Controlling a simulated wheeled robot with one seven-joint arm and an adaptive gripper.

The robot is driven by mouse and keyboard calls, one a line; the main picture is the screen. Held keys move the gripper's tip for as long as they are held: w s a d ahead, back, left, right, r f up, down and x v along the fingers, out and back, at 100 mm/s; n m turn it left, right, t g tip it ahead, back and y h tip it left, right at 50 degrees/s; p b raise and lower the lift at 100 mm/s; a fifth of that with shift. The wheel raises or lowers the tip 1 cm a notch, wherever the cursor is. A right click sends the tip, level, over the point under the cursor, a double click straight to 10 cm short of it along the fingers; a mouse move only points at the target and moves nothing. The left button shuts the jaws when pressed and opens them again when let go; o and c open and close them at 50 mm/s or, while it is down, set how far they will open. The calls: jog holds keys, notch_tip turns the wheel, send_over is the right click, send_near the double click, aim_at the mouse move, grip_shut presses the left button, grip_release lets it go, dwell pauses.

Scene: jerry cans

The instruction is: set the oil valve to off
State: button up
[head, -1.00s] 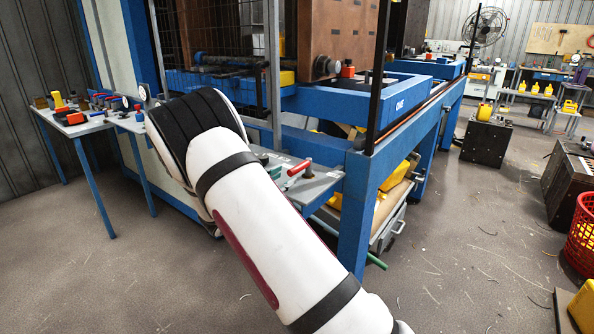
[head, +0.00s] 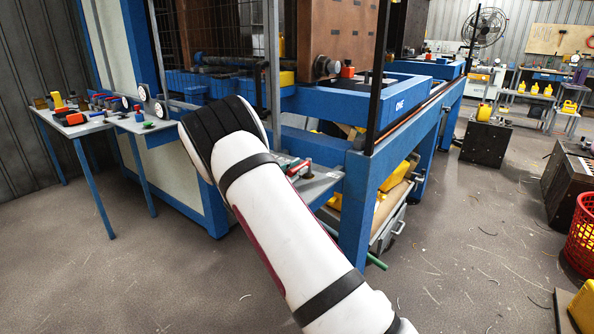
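A red lever-like handle (head: 294,167) shows on the narrow grey shelf at the side of the blue machine, just right of my arm. Smaller green and dark parts sit beside it, partly covered by my arm. I cannot tell whether this handle is the oil valve, or its setting. Several small coloured valves and gauges, one with a green handle (head: 148,125), sit on the grey side table (head: 95,127) at the left. My white arm crosses the middle of the head view, its dark-capped joint in front of the machine. My gripper is not in view.
The blue machine frame (head: 352,215) stands right of my arm, with a blue post reaching the floor. Yellow cans (head: 393,178) lie beneath it. A red basket (head: 583,235) and dark crates (head: 487,142) stand at the right. Floor between machine and basket is mostly clear.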

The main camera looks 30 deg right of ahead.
aim_at(308, 165)
jog(key=shift+s+r+t, duration=0.1)
jog(key=shift+t, duration=0.2)
grip_shut()
jog(key=n+t+y+p, duration=0.1)
jog(key=s+n+t+p, duration=0.1)
jog(key=shift+s+d+t+y+p, duration=0.1)
jog(key=shift+d+t+y+p, duration=0.2)
jog(key=shift+t+y+p, duration=0.1)
jog(key=shift+s+d+n+t+y+p, duration=0.2)
jog(key=shift+n+t+y+p, duration=0.2)
jog(key=shift+n+t, duration=0.15)
jog(key=shift+s+d+n+t+y+p, duration=0.2)
jog(key=shift+n+t+y+p, duration=0.2)
jog(key=shift+n+t, duration=0.15)
jog(key=shift+s+d+n+t+y+p, duration=0.1)
jog(key=shift+n+t+y+p, duration=0.25)
jog(key=shift+n+t+y, duration=0.15)
jog(key=shift+s+d+n+t+y+p, duration=0.1)
jog(key=shift+n+t+y+p, duration=0.2)
jog(key=shift+n+t+y, duration=0.15)
jog(key=o, duration=0.9)
grip_release()
